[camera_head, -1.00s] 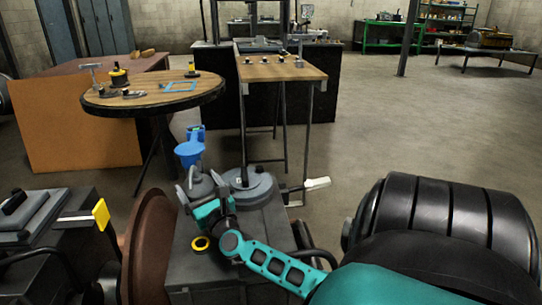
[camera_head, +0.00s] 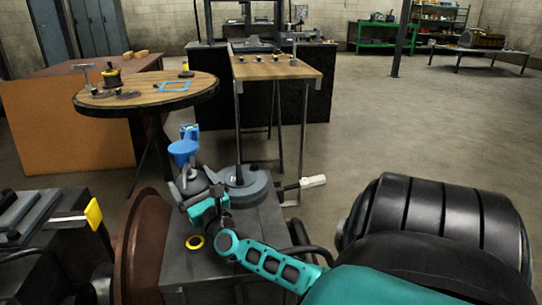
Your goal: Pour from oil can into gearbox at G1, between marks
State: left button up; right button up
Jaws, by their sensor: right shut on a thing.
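My right gripper (camera_head: 196,196) is at the end of the teal arm, above the grey gearbox-like housing (camera_head: 228,268). It is shut on a small grey can (camera_head: 190,184), which looks like the oil can; the fingers and wrist hide part of it. A blue funnel (camera_head: 182,147) shows just behind and above the can; I cannot tell whether they touch. A yellow ring (camera_head: 195,242) lies on the housing's top, below the gripper. No G1 label or level marks can be read. My left gripper is out of view.
A round grey cover (camera_head: 240,190) and a white-ended handle (camera_head: 312,181) are just right of the gripper. A brown disc (camera_head: 147,245) and a machine with a yellow tab (camera_head: 93,213) stand left.

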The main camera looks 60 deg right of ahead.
jog(key=shift+r, duration=0.15)
jog(key=shift+w+d+n+t, duration=0.1)
jog(key=shift+d+n+t, duration=0.05)
jog(key=shift+n+t, duration=0.2)
dwell(0.5)
jog(key=shift+w+d+r+n+t, duration=0.15)
jog(key=shift+n+t, duration=0.1)
jog(key=shift+t, duration=0.2)
